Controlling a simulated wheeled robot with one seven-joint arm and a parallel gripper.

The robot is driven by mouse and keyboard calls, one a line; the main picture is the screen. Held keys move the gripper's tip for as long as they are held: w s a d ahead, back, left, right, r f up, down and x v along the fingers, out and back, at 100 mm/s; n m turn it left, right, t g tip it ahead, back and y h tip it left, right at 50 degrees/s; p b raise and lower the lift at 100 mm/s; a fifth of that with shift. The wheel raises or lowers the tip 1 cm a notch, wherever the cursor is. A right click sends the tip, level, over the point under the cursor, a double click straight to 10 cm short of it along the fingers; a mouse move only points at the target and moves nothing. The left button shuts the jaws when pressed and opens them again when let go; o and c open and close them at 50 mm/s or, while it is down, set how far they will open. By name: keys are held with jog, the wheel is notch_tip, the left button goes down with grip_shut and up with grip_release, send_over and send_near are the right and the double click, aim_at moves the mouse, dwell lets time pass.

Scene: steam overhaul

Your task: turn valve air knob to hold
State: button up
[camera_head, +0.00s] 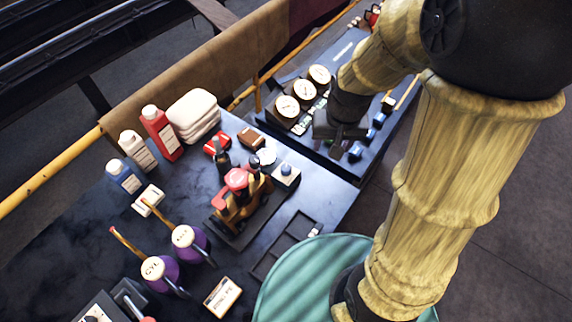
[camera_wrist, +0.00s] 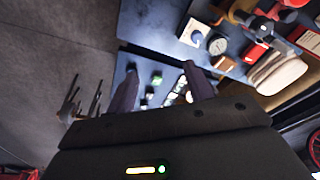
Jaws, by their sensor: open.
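My gripper (camera_head: 335,132) is over the dark gauge panel (camera_head: 343,172), near its front edge. In the wrist view its two fingers (camera_wrist: 160,72) are spread apart with nothing held between them; small green-lit and white parts of the panel show beyond. Several small dark-blue knobs (camera_head: 371,134) stand in a row along the panel's right side, to the right of my gripper. A separate blue knob on a pale square plate (camera_head: 286,175) sits on the bench; it also shows in the wrist view (camera_wrist: 196,37). I cannot read which knob is the valve air knob or its setting.
Three round white gauges (camera_head: 302,90) stand at the panel's back left. The dark bench (camera_head: 75,235) holds a red-handled valve (camera_head: 237,180), bottles (camera_head: 160,130), folded cloths (camera_head: 194,115) and purple oil cans (camera_head: 160,271). A green round top (camera_head: 310,280) is in front. Floor lies right.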

jog(key=g, duration=0.2)
send_over(286, 167)
notch_tip(286, 167, down, 4)
jog(key=shift+f, duration=0.15)
notch_tip(286, 167, down, 17)
jog(key=p, duration=0.3)
jog(key=shift+f, duration=0.15)
jog(key=c, duration=1)
jog(key=shift+o, duration=0.2)
